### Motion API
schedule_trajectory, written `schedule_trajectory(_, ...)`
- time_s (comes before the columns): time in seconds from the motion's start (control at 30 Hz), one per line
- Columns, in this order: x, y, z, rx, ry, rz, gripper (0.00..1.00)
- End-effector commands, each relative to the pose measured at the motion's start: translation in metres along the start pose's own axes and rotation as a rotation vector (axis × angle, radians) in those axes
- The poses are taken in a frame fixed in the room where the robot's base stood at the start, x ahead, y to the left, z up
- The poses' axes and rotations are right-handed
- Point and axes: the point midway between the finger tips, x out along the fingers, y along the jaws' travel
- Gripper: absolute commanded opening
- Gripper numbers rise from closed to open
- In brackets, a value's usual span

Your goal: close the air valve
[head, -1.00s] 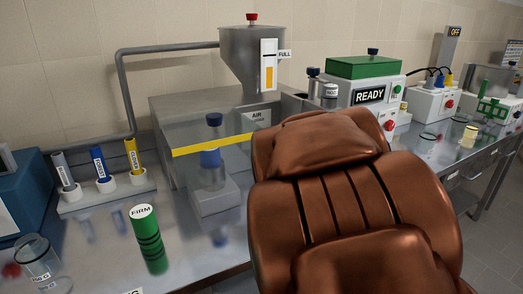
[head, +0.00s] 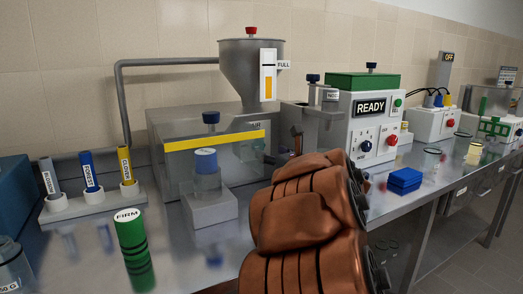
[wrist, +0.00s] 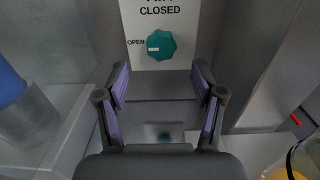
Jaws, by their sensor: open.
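The air valve is a round teal knob (wrist: 160,45) on a white plate (wrist: 184,17) in the wrist view. The plate reads CLOSED above the knob and OPEN to its left. The knob's white mark points left, toward OPEN. My gripper (wrist: 160,80) is open and empty, its two purple-padded fingers spread below the knob in the picture and apart from it.
A clear chamber with a yellow edge (head: 215,140) and a blue-capped jar (head: 206,162) stand left of my arm. The grey hopper (head: 250,65) rises behind. A green FIRM cylinder (head: 133,250) stands front left. The READY unit (head: 371,107) and a blue block (head: 405,180) are right.

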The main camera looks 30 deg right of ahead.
Motion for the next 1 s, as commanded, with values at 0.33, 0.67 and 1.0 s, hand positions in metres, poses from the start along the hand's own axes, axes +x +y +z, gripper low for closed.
schedule_trajectory(0.33,0.043,0.0,-0.001,0.005,0.001,-0.002,0.68)
schedule_trajectory(0.67,0.066,-0.001,0.0,0.004,0.001,-0.003,0.68)
schedule_trajectory(1.0,0.067,-0.001,0.0,0.004,0.001,-0.005,0.68)
